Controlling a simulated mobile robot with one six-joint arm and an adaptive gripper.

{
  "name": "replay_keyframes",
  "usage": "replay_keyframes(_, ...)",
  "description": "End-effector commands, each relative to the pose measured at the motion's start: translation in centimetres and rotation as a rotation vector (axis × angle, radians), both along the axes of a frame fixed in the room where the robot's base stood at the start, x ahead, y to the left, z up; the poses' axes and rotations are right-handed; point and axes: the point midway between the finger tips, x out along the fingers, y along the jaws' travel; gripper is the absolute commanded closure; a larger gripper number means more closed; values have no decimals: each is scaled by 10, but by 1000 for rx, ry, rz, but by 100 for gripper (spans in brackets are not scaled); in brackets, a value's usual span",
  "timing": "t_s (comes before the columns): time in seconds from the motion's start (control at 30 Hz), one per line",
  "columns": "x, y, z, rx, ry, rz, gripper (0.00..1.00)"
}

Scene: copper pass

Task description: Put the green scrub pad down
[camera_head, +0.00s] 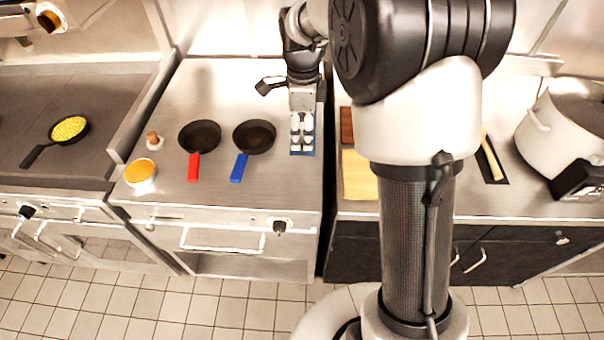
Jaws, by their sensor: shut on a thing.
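My gripper (302,143) points down over the right part of the steel cooktop, to the right of the blue-handled pan. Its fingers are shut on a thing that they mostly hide. I take it to be the green scrub pad, but no green shows clearly. A flat blue piece (311,152) shows around and below the fingertips. I cannot tell whether the held thing touches it or hangs just above.
A red-handled pan (200,136) and a blue-handled pan (255,136) stand left of my gripper. An orange-filled bowl (140,172) and a small wooden-topped shaker (153,140) are further left. A yellow board (359,176) lies right, across a gap. A large pot (562,125) stands far right.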

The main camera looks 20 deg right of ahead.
Motion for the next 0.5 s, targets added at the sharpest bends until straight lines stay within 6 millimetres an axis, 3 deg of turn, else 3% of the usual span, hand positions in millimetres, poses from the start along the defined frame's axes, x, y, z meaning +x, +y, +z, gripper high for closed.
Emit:
replay_keyframes(0.03,-1,0,-20,0,5,1,68)
replay_keyframes(0.3,-1,0,-89,0,3,2,68)
replay_keyframes(0.5,0,0,-113,0,0,2,68)
